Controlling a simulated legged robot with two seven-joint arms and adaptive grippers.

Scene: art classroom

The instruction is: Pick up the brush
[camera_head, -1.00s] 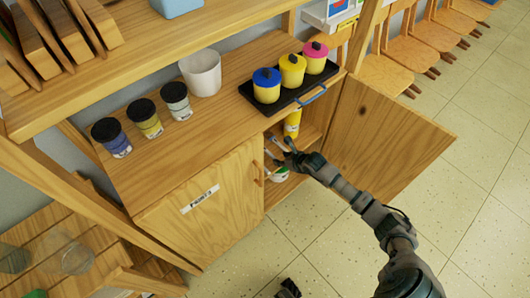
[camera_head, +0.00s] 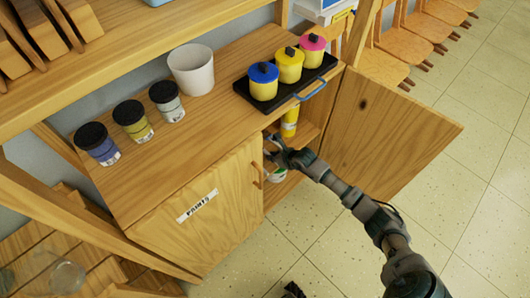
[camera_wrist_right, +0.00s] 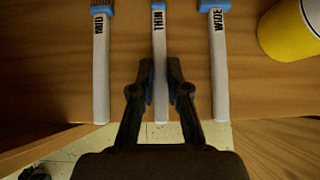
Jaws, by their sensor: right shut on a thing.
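Three brushes with pale handles and blue ferrules lie side by side in the right wrist view: one on the left (camera_wrist_right: 101,60) whose label is hard to read, one labelled THIN (camera_wrist_right: 159,60) in the middle, one labelled WIDE (camera_wrist_right: 219,65) on the right. My right gripper (camera_wrist_right: 160,80) is shut on the THIN brush's handle, one finger on each side. In the head view my right gripper (camera_head: 275,152) is at the opening of the cabinet and hides most of the brushes. A dark piece at the bottom edge may be my left gripper, too cut off to judge.
The cabinet's right door (camera_head: 390,125) stands open; the left door (camera_head: 210,205) labelled PAINTS is shut. A yellow container (camera_head: 290,122) stands inside, close to the WIDE brush. On top are a black tray (camera_head: 243,88) with three pots, a white cup (camera_head: 192,70) and several jars.

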